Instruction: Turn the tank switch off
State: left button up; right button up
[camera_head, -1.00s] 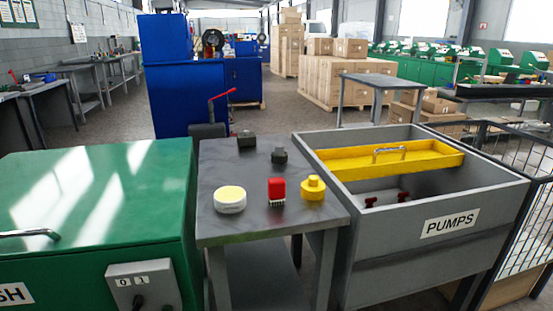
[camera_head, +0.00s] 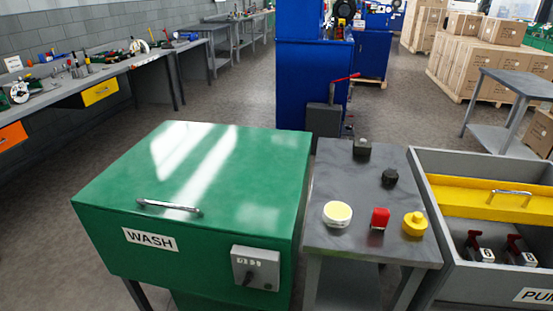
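The green tank (camera_head: 220,180) labelled WASH stands left of centre with its lid closed and a metal bar handle (camera_head: 170,207) on the lid's front part. The knob's exact position is too small to read. Neither of my grippers is in view.
A grey table (camera_head: 340,238) beside the tank holds a white-yellow round item (camera_head: 337,214), a red item (camera_head: 379,219), a yellow knob-shaped item (camera_head: 414,224) and dark pieces. A grey PUMPS bin (camera_head: 450,262) stands right. Floor left of the tank is clear.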

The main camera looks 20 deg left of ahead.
aim_at(250, 275)
jog(key=u, duration=1.25)
